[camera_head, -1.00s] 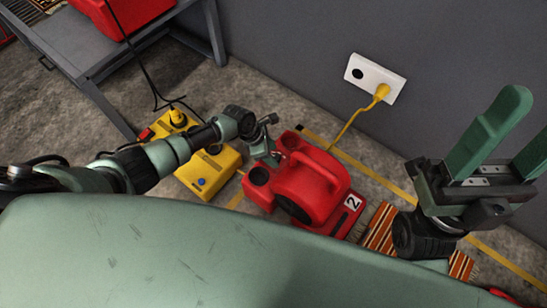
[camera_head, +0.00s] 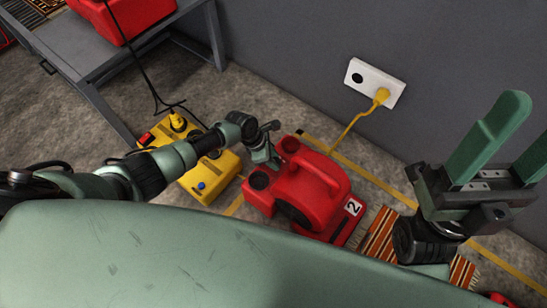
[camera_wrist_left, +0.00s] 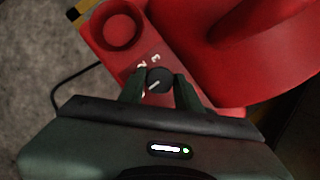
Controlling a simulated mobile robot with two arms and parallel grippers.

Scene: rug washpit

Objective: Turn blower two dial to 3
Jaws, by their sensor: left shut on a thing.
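Blower two (camera_head: 318,190) is a red machine with a handle and a white "2" label, standing on the floor. Its small dark dial (camera_wrist_left: 159,79) shows in the left wrist view, with white numbers 2 and 3 beside it. A white line on the dial slants toward the lower left, away from the 3. My left gripper (camera_wrist_left: 159,88) is shut on the dial, one finger on each side. In the head view the left gripper (camera_head: 266,156) is at the blower's left end, where the dial is hidden. My right gripper (camera_head: 512,150) is open and empty, raised at the right.
A yellow box (camera_head: 205,178) with a blue button stands left of the blower. A white wall socket (camera_head: 374,83) holds a yellow plug and cord behind it. A striped rug (camera_head: 383,235) lies to the right. A grey table (camera_head: 75,55) with a red machine stands upper left.

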